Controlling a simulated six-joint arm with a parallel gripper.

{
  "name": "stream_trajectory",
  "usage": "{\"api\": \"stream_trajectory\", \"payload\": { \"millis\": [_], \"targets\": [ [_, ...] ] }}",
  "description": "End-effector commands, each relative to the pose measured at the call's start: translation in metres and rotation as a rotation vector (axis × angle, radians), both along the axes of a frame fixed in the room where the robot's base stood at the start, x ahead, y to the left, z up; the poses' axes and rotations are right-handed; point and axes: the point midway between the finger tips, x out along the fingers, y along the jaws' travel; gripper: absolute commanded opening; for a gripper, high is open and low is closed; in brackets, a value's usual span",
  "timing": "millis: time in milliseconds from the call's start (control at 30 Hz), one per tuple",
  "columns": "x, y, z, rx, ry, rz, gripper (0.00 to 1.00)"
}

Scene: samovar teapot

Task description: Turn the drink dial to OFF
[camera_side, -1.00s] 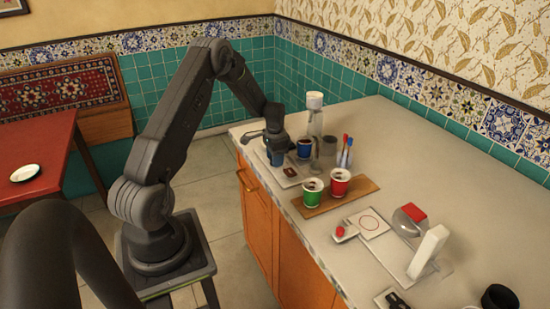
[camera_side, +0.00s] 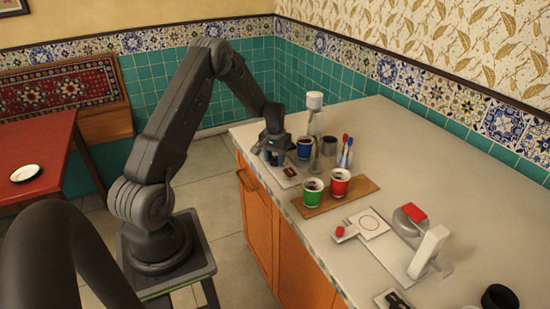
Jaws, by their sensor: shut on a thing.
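My gripper (camera_side: 271,160) points down over the far-left end of the counter, at the left part of a pale panel (camera_side: 292,182). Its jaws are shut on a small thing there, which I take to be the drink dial. The fingers hide the dial, so its pointer and markings cannot be read. A small dark-topped piece (camera_side: 290,172) shows on the panel just right of the gripper.
A blue cup (camera_side: 304,148) stands close behind the gripper, beside a tall white-topped dispenser (camera_side: 314,103). Green (camera_side: 313,191) and red (camera_side: 340,182) cups stand on a wooden board (camera_side: 325,204). The counter (camera_side: 400,150) is clear at back right.

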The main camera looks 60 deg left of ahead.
Motion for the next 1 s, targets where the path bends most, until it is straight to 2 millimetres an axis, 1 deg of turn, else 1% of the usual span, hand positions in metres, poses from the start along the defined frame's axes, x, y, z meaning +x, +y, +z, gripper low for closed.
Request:
{"api": "stream_trajectory", "payload": {
  "millis": [100, 300, 800, 833, 1000],
  "targets": [
    [0.0002, 0.0001, 0.0004, 0.000, 0.000, 0.055, 0.15],
    [0.0002, 0.0001, 0.0004, 0.000, 0.000, 0.111, 0.15],
    [0.0002, 0.0001, 0.0004, 0.001, -0.001, 0.130, 0.15],
    [0.0002, 0.0001, 0.0004, 0.001, -0.001, 0.130, 0.40],
    [0.0002, 0.0001, 0.0003, 0.001, -0.001, 0.129, 0.56]
  ]
}}
